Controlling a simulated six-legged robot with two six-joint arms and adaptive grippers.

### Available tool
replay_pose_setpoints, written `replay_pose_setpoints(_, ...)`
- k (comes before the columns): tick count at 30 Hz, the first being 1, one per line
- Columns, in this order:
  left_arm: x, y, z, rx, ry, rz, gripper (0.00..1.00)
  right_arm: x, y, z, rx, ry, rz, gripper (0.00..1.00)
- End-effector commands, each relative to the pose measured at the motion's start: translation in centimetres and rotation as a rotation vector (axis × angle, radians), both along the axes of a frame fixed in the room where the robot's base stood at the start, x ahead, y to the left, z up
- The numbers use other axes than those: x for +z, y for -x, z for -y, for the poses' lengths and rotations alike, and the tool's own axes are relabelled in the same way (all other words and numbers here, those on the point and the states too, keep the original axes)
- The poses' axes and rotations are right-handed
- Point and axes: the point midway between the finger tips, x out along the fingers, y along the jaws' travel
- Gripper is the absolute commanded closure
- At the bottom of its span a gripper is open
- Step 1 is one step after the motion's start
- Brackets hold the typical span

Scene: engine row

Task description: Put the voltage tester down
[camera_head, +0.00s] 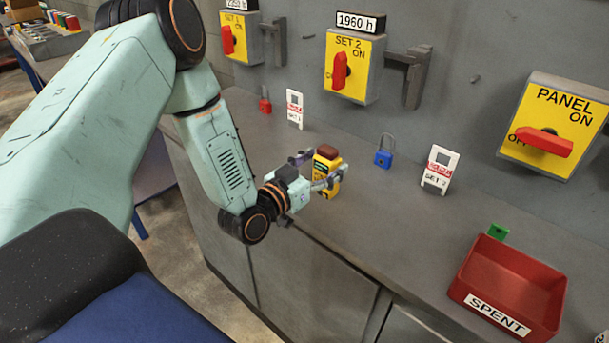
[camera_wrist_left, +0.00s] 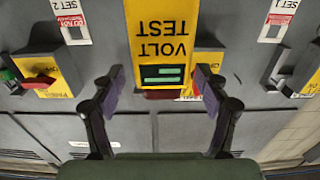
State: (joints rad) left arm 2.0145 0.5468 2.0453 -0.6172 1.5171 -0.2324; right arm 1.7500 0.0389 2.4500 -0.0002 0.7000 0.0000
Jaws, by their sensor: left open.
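The voltage tester (camera_head: 326,174) is a yellow block with a dark red top. In the left wrist view the tester (camera_wrist_left: 160,30) shows upside down, with VOLT TEST lettering and a green display. My left gripper (camera_head: 318,172) is open at the tester, one finger on each side. In the left wrist view gaps show between the fingers (camera_wrist_left: 161,88) and the tester's sides. The tester's lower part is partly hidden by a finger in the head view. My right gripper is not in view.
A blue padlock (camera_head: 383,158), a SET 2 tag (camera_head: 439,168), a SET 1 tag (camera_head: 295,108) and a red padlock (camera_head: 265,105) stand along the counter's back. A red SPENT tray (camera_head: 480,270) and a green item (camera_head: 497,232) are at right. Yellow switch boxes (camera_head: 353,65) line the wall.

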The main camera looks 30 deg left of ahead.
Motion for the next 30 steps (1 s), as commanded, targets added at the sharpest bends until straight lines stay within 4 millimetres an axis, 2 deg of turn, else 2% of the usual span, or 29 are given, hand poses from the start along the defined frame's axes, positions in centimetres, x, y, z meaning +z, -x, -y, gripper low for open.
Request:
replay_pose_setpoints(6, 0.1, 3.9, -0.6, 0.005, 0.006, -0.002, 0.26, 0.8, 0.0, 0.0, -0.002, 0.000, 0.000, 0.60)
replay_pose_setpoints(15, 0.1, 8.3, -1.2, 0.005, 0.004, -0.002, 0.26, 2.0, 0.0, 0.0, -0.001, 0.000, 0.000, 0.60)
replay_pose_setpoints(21, 0.1, 9.9, -1.3, 0.002, 0.003, 0.001, 0.26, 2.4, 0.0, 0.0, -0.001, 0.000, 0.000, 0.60)
replay_pose_setpoints(27, 0.0, 10.3, -1.2, -0.001, 0.001, -0.001, 0.26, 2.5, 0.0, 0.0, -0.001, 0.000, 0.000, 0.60)
replay_pose_setpoints(30, -1.2, 10.4, -0.3, -0.022, 0.005, -0.058, 0.26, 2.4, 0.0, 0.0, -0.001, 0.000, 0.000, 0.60)
